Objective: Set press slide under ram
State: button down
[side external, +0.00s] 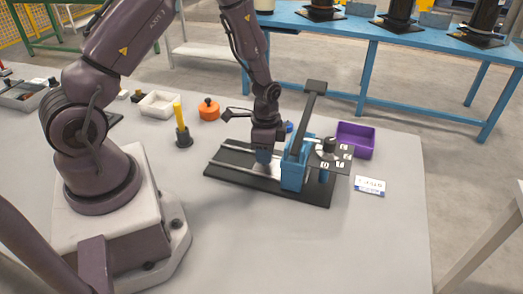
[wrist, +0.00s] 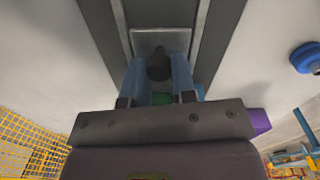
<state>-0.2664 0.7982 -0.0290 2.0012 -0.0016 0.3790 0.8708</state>
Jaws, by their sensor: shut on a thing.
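The press stands on a dark base (side external: 226,163) with two light rails. Its blue frame (side external: 293,174) and black upper arm (side external: 313,100) rise at the right part of the base. My gripper (side external: 263,157) points down over the rails, just left of the blue frame. In the wrist view my gripper (wrist: 158,78) has its blue fingers shut on the dark knob (wrist: 158,64) of the press slide. The slide's pale metal plate (wrist: 160,38) lies between the rails (wrist: 201,40). The slide is mostly hidden by the gripper in the side view. The ram's lower end cannot be made out.
A purple bin (side external: 356,138) and a white label card (side external: 370,186) lie right of the press. A yellow-handled tool in a dark holder (side external: 182,131), an orange object (side external: 209,110) and a white tray (side external: 158,104) stand left and behind. The table front is clear.

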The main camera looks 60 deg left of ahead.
jog(key=c, duration=0.9)
grip_release()
jog(key=shift+w+d, duration=0.15)
jog(key=shift+c, duration=0.2)
notch_tip(320, 180, up, 13)
jog(key=shift+w, duration=0.15)
jog(key=s+d+r+n+t, duration=0.3)
jog(key=s+d+r, duration=0.1)
jog(key=s+r, duration=0.3)
jog(key=s+d+r+n+t, duration=0.2)
jog(key=s+d+r+n, duration=0.1)
jog(key=s+r, duration=0.5)
notch_tip(320, 180, up, 4)
jog(key=shift+s+d+f+n+t, duration=0.25)
jog(key=shift+d+n+t, duration=0.15)
jog(key=shift+n, duration=0.2)
